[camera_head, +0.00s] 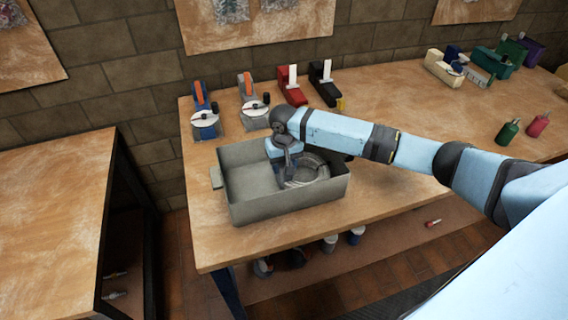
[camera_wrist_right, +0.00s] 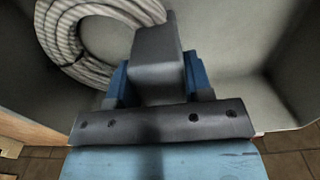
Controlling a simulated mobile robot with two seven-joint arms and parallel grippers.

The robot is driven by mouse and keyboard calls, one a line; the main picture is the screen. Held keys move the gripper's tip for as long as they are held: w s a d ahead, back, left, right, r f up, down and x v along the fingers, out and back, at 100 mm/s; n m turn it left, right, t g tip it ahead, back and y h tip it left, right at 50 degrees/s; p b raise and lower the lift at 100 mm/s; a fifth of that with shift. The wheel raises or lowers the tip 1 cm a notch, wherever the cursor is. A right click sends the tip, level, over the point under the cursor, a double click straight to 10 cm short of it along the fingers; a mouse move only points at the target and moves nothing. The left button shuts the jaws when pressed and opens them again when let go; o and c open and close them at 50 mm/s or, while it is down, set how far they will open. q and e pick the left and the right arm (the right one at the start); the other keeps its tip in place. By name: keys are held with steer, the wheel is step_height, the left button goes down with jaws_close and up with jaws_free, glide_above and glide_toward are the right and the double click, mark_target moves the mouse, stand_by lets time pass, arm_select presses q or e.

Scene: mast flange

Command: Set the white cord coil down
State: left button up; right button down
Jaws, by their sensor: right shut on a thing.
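The white cord coil (camera_head: 318,172) is a thick looped ring inside the right part of a grey open bin (camera_head: 290,208). It also shows at the upper left of the right wrist view (camera_wrist_right: 75,40). My right gripper (camera_head: 287,167) reaches down into the bin at the coil's left side. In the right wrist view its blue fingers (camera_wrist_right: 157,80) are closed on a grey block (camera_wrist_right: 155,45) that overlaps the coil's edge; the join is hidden. I cannot tell whether the coil touches the bin floor. My left gripper is out of view.
The bin stands on a wooden table (camera_head: 240,255) near its front left corner. Blue (camera_head: 205,112), grey (camera_head: 252,105), red (camera_head: 291,88) and black (camera_head: 325,85) devices stand behind it. The bin's left part is empty.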

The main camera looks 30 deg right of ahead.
steer(key=c, duration=0.5)
jaws_free()
steer(key=shift+r, duration=0.15)
step_height(320, 180, up, 12)
stand_by(0.5)
